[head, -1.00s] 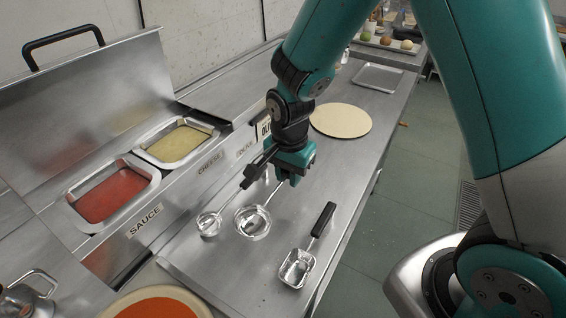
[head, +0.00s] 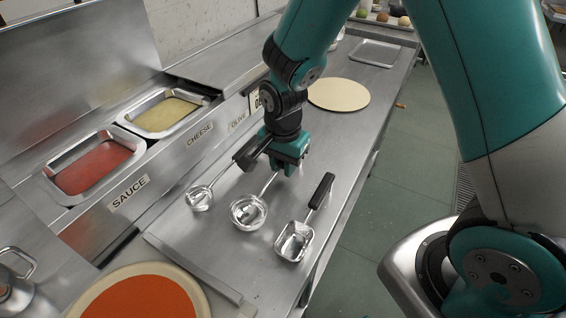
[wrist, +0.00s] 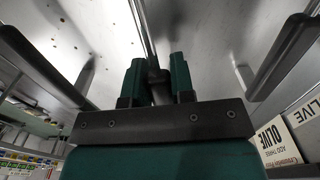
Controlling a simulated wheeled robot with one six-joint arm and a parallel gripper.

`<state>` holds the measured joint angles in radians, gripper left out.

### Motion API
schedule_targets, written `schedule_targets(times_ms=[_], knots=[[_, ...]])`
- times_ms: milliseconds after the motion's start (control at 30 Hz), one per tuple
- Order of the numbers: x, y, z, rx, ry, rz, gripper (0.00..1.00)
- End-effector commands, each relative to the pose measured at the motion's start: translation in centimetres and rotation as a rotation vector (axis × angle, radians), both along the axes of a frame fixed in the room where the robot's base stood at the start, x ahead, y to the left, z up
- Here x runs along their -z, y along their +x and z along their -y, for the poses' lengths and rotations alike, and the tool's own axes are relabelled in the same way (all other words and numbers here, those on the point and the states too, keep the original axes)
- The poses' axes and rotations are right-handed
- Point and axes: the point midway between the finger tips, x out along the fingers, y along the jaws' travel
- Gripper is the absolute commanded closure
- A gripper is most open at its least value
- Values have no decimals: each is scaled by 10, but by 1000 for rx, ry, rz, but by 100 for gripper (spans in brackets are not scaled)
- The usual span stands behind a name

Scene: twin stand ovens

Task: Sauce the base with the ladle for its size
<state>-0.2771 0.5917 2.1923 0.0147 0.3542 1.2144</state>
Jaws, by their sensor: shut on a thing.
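My gripper (head: 284,168) is shut on the handle of the middle ladle (head: 248,212); in the wrist view, the grey handle (wrist: 157,80) runs between the green fingers. This ladle's round bowl is larger than that of the small ladle (head: 199,198) to its left. I cannot tell whether its bowl touches the counter. A square scoop (head: 294,241) with a black handle lies to the right. Red sauce (head: 95,167) fills an open pan marked SAUCE. A plain pale round base (head: 338,95) lies farther along the counter. A red-topped round base (head: 145,302) is at the near left, partly cut off.
A pan of yellowish cheese (head: 168,113) sits beyond the sauce. A raised metal lid (head: 75,70) stands behind the pans. An empty metal tray (head: 375,53) lies at the far end. The counter around the plain base is largely clear.

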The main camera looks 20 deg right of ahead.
Motion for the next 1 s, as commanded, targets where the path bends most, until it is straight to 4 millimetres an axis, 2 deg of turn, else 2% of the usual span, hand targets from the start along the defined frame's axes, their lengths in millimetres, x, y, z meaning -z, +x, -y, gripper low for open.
schedule_targets(times_ms=[600,633,733,1000], knots=[[10,0,0,0,1,1,100],[9,0,0,0,1,1,70],[9,0,0,0,1,1,47],[8,0,0,0,0,0,47]])
